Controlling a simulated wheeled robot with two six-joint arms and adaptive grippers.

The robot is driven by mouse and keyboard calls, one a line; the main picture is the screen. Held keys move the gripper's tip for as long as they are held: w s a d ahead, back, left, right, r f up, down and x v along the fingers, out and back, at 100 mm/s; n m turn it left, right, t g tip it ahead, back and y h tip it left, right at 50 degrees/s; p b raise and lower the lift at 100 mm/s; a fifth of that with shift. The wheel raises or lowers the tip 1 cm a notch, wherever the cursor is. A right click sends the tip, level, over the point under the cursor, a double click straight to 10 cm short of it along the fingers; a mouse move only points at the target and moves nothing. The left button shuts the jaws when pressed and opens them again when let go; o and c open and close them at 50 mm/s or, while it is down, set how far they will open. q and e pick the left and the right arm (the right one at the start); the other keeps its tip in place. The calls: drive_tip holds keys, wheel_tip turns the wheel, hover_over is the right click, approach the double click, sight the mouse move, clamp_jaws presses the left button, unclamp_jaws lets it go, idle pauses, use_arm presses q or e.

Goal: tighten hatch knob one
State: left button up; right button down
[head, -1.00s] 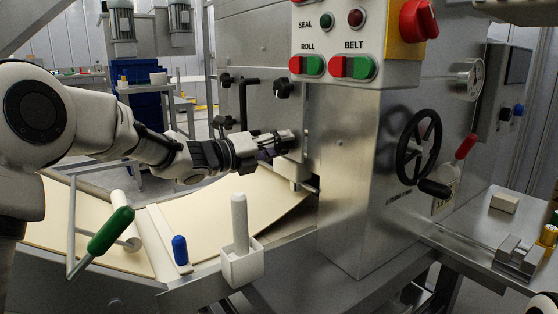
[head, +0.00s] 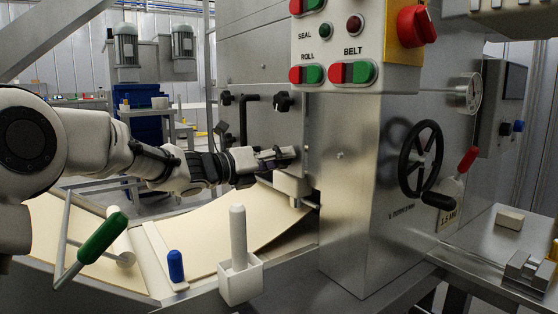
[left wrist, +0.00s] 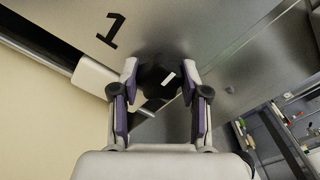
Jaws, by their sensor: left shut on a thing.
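Hatch knob one (left wrist: 152,75) is a black knob with a white mark, beside the printed number 1 (left wrist: 111,31) in the left wrist view. My left gripper (left wrist: 158,82) has its two purple-padded fingers on either side of this knob and is shut on it. In the head view my left gripper (head: 278,157) reaches the lower part of the steel hatch (head: 268,72), and the knob is hidden by the fingers. Two other black knobs, one at the right (head: 283,101) and one at the left (head: 226,98), sit higher on the hatch. My right gripper is not in view.
A black bar handle (head: 250,97) stands out from the hatch above my gripper. The control column (head: 345,190) stands to the right.

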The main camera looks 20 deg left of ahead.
use_arm(q)
drive_tip(key=o, duration=1.1)
drive_tip(key=shift+f, duration=0.1)
drive_tip(key=shift+o, duration=0.2)
drive_tip(key=v, duration=0.7)
drive_tip(key=shift+s+a, duration=0.15)
drive_tip(key=shift+s, duration=0.05)
